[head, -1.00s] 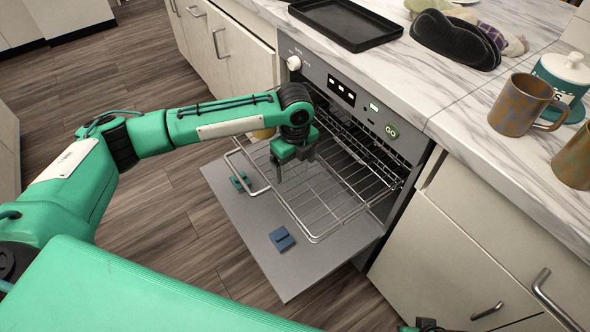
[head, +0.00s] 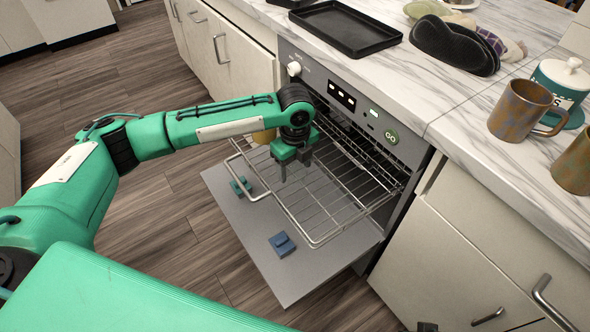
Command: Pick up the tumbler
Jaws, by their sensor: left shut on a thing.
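My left gripper (head: 295,163) points down over the pulled-out wire rack (head: 312,243) of the open oven. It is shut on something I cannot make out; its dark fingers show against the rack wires. A yellow-tan rounded thing (head: 263,136) shows partly behind my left forearm, beside the gripper; it may be the tumbler, but most of it is hidden. A small dark tip, likely of my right gripper (head: 427,327), shows at the bottom edge; its fingers cannot be read.
The counter holds a black tray (head: 347,28), dark mitt-like thing (head: 455,44), brown mugs (head: 520,108) and a lidded teal jar (head: 562,80).

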